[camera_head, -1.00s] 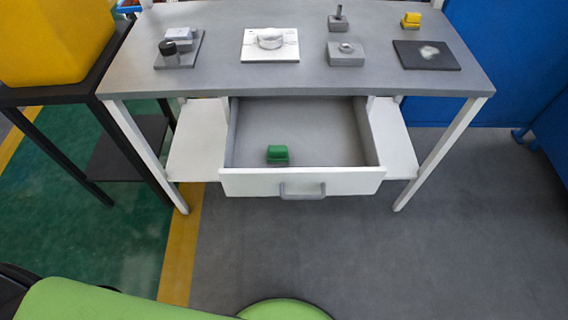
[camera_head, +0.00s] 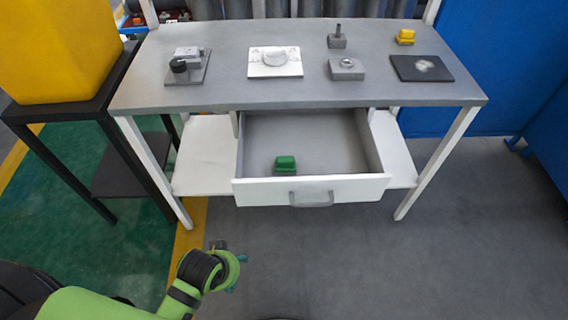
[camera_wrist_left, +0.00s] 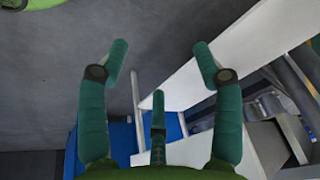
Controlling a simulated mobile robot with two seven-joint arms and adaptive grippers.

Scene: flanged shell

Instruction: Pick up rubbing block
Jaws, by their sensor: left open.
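A green block (camera_head: 286,165) sits inside the open drawer (camera_head: 310,190) under the workbench, near the drawer's front wall. A yellow block (camera_head: 405,37) stands on the bench top at the back right. I cannot tell for sure which is the rubbing block. My left gripper (camera_head: 236,274) is low in front of the bench, below and left of the drawer handle, apart from both blocks. In the left wrist view its dark green fingers (camera_wrist_left: 160,58) are spread wide with nothing between them. My right gripper is not in view.
The grey bench top (camera_head: 220,97) holds a grey fixture (camera_head: 190,62), a white plate with a round part (camera_head: 275,63), a grey block (camera_head: 347,69) and a black pad (camera_head: 421,69). A yellow bin (camera_head: 60,50) stands left. The floor before the drawer is clear.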

